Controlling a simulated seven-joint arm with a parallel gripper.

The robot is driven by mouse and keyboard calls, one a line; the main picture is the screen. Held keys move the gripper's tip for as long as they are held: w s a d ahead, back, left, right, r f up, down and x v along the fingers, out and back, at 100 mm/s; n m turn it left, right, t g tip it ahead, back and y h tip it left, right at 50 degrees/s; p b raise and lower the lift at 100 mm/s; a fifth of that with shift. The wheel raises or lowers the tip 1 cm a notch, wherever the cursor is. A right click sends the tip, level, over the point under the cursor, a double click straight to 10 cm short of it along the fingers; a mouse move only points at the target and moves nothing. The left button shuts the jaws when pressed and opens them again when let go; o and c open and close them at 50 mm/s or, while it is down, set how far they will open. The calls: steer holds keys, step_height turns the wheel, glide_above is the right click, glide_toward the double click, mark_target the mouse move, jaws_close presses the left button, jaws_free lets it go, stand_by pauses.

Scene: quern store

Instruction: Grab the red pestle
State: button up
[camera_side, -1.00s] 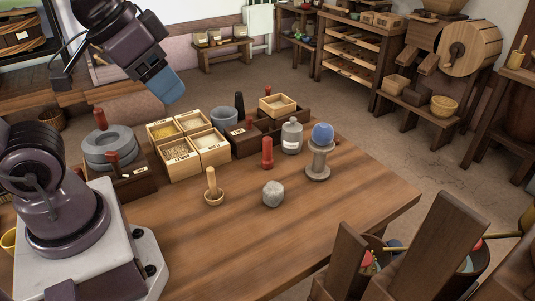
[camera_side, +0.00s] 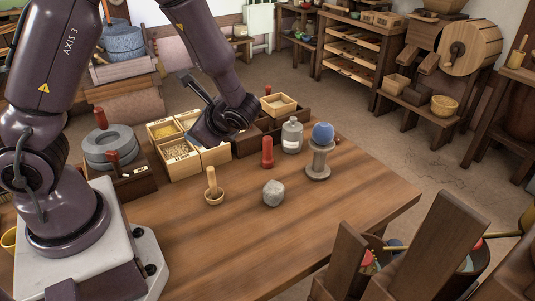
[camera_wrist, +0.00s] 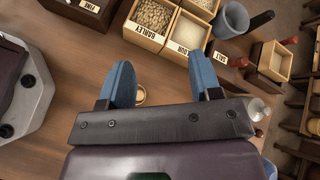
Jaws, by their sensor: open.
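The red pestle (camera_side: 267,153) stands upright on the wooden table in the side view, right of the grain boxes and left of the grey bottle (camera_side: 292,137).
Grain boxes (camera_side: 181,152) stand behind a small wooden mortar with its pestle (camera_side: 212,186). A grey stone (camera_side: 273,193) and a stand with a blue ball (camera_side: 322,134) are to the right. A stone quern (camera_side: 105,150) is at left. The table's front (camera_side: 300,245) is clear.

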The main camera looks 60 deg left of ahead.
steer(key=w+a+f+m+t+y, duration=0.3)
steer(key=w+f+m+t+y, duration=0.25)
steer(key=w+m, duration=0.3)
steer(key=m+t+h, duration=0.3)
steer(key=m+t, duration=0.5)
steer(key=t, duration=0.1)
glide_above(268, 137)
steer(key=v, duration=0.4)
steer(key=shift+n+g, duration=0.25)
step_height(268, 137, down, 6)
steer(key=shift+w+a+r, duration=0.15)
steer(key=shift+a+r, duration=0.05)
steer(key=shift+r, duration=0.05)
steer(key=shift+w+a+f, duration=0.1)
steer(key=shift+a+f, duration=0.1)
steer(key=shift+f, duration=0.1)
steer(key=x, duration=0.4)
steer(key=shift+w+a, duration=0.15)
steer(key=shift+w, duration=0.1)
steer(key=shift+r, duration=0.1)
steer(key=c, duration=1)
